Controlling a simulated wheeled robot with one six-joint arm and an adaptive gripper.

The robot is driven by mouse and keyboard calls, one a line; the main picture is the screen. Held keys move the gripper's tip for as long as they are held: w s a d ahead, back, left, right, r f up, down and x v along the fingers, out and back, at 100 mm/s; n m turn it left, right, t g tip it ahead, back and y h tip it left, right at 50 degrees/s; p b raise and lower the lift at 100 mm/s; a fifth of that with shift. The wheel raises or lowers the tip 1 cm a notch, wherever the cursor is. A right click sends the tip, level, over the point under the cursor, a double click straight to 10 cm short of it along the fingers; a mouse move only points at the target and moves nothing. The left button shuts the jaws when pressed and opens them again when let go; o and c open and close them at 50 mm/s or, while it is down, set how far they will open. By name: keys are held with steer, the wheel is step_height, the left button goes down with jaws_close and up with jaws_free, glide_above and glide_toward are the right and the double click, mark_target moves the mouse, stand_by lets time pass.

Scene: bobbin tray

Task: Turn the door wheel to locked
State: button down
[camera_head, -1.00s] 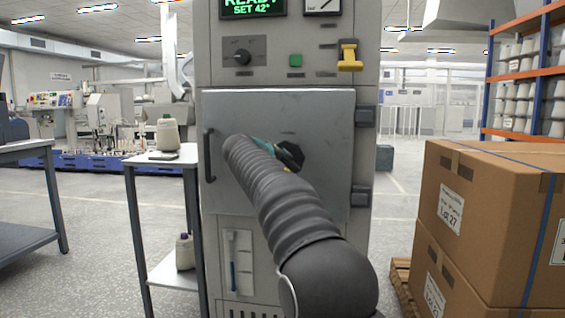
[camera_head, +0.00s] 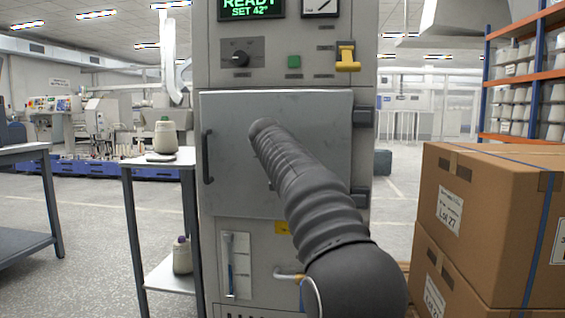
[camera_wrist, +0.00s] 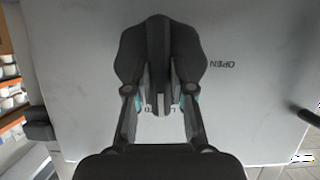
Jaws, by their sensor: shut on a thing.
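In the wrist view, the dark lobed door wheel (camera_wrist: 129,58) sits on the grey cabinet door (camera_wrist: 255,120), with a raised bar across its middle. My gripper (camera_wrist: 160,105) has its fingers on either side of this bar and is shut on the wheel. The word OPEN (camera_wrist: 222,65) is printed upside down on the door, to the right of the wheel. In the head view, the door (camera_head: 228,135) looks closed. There my arm (camera_head: 300,190) reaches to it and hides the wheel and gripper.
A black door handle (camera_head: 207,158) is at the door's left, and hinges (camera_head: 361,117) are at its right. Stacked cardboard boxes (camera_head: 480,215) stand close on the right.

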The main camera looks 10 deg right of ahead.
steer(key=shift+m, duration=0.3)
steer(key=shift+f, duration=0.1)
steer(key=c, duration=1)
jaws_free()
steer(key=shift+s, duration=0.1)
steer(key=v, duration=1.2)
steer(key=shift+d, duration=0.15)
